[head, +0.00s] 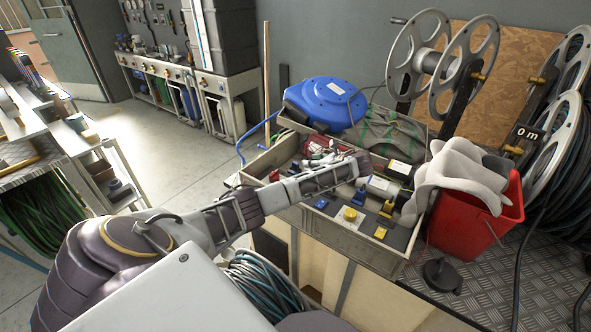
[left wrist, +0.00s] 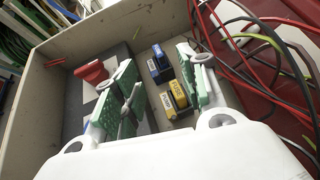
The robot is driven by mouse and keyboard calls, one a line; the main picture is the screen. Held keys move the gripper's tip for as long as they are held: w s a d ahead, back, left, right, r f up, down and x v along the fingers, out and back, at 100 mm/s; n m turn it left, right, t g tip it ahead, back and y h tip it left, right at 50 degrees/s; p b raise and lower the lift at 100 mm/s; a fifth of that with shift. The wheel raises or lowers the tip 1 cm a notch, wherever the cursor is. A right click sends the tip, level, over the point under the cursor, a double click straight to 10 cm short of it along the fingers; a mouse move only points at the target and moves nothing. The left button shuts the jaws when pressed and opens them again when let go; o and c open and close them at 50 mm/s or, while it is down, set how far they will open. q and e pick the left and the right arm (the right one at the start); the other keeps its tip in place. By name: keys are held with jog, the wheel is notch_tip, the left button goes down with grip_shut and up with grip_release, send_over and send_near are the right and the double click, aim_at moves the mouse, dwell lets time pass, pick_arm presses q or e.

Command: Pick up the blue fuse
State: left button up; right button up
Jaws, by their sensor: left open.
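In the left wrist view, a small dark block with a blue top (left wrist: 160,62), seemingly the blue fuse, stands on the floor of a grey box compartment. A yellow-topped fuse (left wrist: 179,96) with blue beside it stands just nearer. My left gripper (left wrist: 157,92) is open, its green-padded fingers on either side of these blocks, with nothing held. The finger pads partly cover the floor at left. In the head view my left arm reaches over the open box (head: 322,230) and hides part of it; the fingertips are not clear there. My right gripper is not in view.
A red piece (left wrist: 92,72) lies left of my fingers. Red, black and green cables (left wrist: 265,50) lie at right. Beside the box stand a red bucket (head: 484,222) with a grey cloth (head: 455,178), a blue hose reel (head: 326,103) and large metal reels (head: 440,60).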

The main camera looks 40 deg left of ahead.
aim_at(295, 168)
pick_arm(q)
jog(key=x, duration=0.3)
jog(key=shift+a+f, duration=0.2)
jog(key=shift+a, duration=0.05)
jog(key=shift+a+f+b, duration=0.25)
jog(key=shift+a+b, duration=0.1)
jog(key=shift+a, duration=0.15)
jog(key=shift+w+a, duration=0.1)
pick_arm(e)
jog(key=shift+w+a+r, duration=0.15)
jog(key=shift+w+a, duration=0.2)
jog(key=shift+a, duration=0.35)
